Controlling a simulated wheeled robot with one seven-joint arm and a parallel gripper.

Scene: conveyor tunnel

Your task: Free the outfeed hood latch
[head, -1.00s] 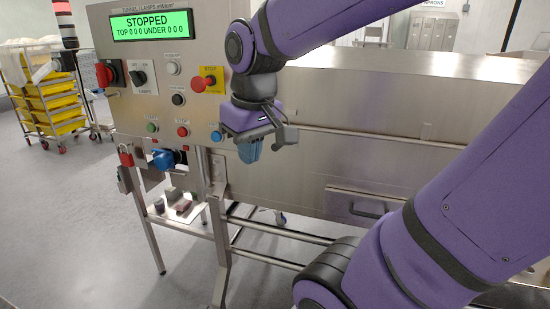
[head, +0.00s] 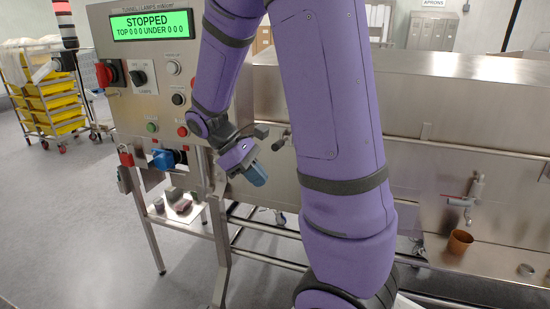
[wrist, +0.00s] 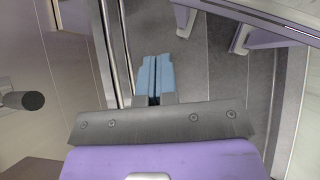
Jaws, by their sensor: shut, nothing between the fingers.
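My gripper (head: 256,175) has blue fingertips and hangs, tilted down to the right, in front of the steel tunnel housing (head: 410,85), just right of the control panel. In the wrist view its two blue fingers (wrist: 156,80) are together, with nothing held between them. A dark knob on a short metal stem (head: 281,140) sticks out of the housing above and right of the gripper. A similar dark round knob (wrist: 30,101) shows at the left of the wrist view, apart from the fingers. I cannot tell if this is the outfeed hood latch. My arm hides part of the housing front.
The control panel (head: 120,75) reads STOPPED and carries switches and buttons. A red padlock (head: 126,159) and blue connector (head: 163,160) are below it. A tap (head: 476,187) and an orange-brown cup (head: 460,242) are at right. Yellow trays (head: 50,90) stand at far left.

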